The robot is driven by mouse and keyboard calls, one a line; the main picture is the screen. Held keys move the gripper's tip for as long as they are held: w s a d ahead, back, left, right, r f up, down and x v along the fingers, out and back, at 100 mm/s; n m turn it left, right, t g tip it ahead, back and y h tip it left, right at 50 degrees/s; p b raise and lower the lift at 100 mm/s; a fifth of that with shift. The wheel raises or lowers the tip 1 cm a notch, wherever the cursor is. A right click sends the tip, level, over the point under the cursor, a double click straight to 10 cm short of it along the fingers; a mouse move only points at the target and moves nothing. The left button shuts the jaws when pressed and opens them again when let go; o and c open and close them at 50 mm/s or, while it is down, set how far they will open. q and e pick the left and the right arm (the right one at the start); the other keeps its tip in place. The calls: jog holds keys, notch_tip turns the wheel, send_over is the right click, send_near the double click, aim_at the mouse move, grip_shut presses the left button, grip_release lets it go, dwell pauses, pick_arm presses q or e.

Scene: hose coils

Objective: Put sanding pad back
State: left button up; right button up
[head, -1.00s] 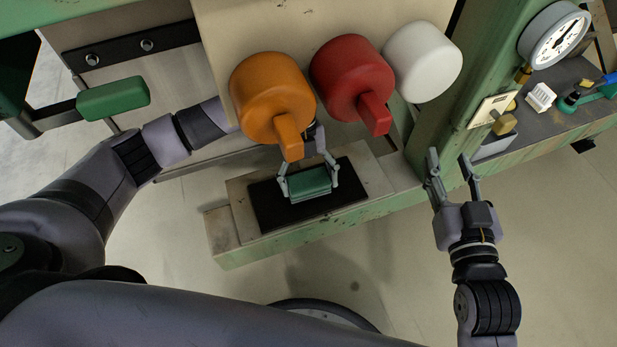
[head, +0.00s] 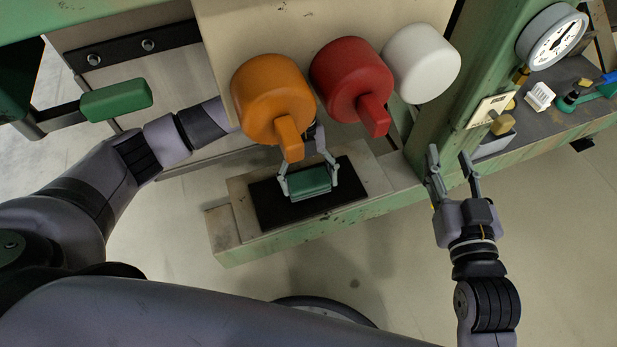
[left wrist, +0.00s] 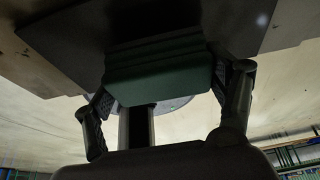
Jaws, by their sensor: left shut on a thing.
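The green sanding pad (head: 311,180) is at the black mat (head: 268,204) on the low ledge, in the head view. My left gripper (head: 308,186) is shut on it, one finger at each side. In the left wrist view the pad (left wrist: 158,78) sits between the fingers (left wrist: 165,95), close against the dark mat (left wrist: 75,40); I cannot tell whether it touches. My left forearm is partly hidden behind the orange knob. My right gripper (head: 453,180) is open and empty, beside the green post at the right.
An orange knob (head: 268,95), a red knob (head: 345,75) and a white knob (head: 420,62) stick out above the ledge (head: 375,180). A green-handled lever (head: 116,100) is at the left. A gauge (head: 552,38) and small parts are at the right.

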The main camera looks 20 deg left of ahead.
pick_arm(q)
jog(key=shift+f, duration=0.7)
dwell(0.7)
jog(key=o, duration=1.1)
jog(key=shift+c, duration=0.2)
jog(key=shift+r, duration=0.15)
